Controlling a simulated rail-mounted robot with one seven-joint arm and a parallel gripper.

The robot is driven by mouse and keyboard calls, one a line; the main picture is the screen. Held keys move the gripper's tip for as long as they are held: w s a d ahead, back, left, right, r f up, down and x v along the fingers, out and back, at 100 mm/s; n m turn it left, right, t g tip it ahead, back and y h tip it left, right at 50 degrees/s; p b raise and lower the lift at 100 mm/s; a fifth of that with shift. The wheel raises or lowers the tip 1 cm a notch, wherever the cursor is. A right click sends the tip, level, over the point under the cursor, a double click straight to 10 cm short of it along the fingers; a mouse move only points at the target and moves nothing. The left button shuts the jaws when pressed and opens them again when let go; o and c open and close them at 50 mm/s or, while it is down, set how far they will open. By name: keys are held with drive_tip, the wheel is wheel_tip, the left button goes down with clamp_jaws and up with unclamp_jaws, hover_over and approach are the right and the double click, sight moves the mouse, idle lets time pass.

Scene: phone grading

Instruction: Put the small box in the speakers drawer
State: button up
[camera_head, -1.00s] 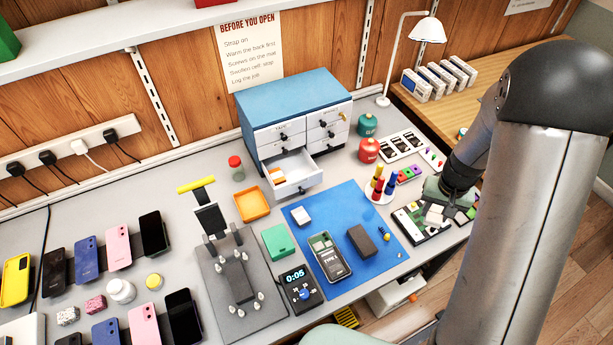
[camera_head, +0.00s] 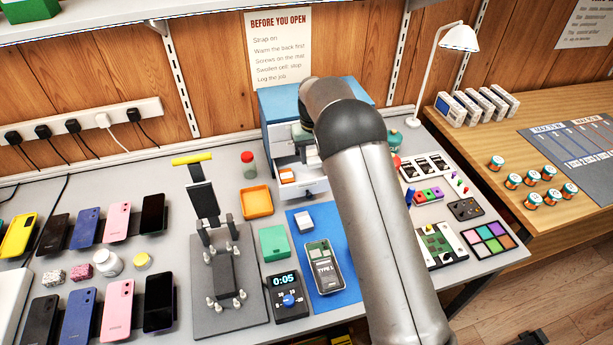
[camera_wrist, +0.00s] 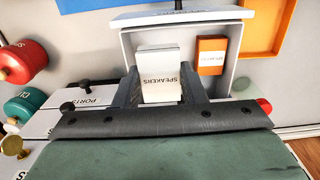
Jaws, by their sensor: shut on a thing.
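A small white box (camera_wrist: 159,78) labelled SPEAKERS is between the fingers of my gripper (camera_wrist: 160,92), which is shut on it. The speakers drawer (camera_wrist: 190,15) is open, and the held box is over its inside in the wrist view. I cannot tell whether the box touches the drawer floor. A small orange box (camera_wrist: 211,55) labelled SPEAKERS lies in the drawer, right of the held box and apart from it. In the head view the open drawer (camera_head: 311,189) shows with the orange box (camera_head: 287,176); my arm hides much of the cabinet.
The blue-topped cabinet (camera_head: 279,99) stands behind the drawer. A red canister (camera_wrist: 22,61) and a green canister (camera_wrist: 24,104) stand close by. An orange tray (camera_head: 256,202) lies left of the drawer. The blue mat (camera_head: 350,292) with a phone is in front.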

sight(313, 157)
wheel_tip(313, 157, down, 7)
drive_tip(key=shift+f+p, duration=0.2)
drive_tip(key=shift+p, duration=0.55)
drive_tip(key=shift+f, duration=0.2)
drive_tip(key=o, duration=0.7)
drive_tip(key=shift+c, duration=0.2)
drive_tip(key=shift+r, duration=0.1)
wheel_tip(313, 157, up, 12)
drive_tip(key=shift+d+r+b, duration=0.1)
drive_tip(key=shift+r+b, duration=0.1)
drive_tip(key=shift+b, duration=0.85)
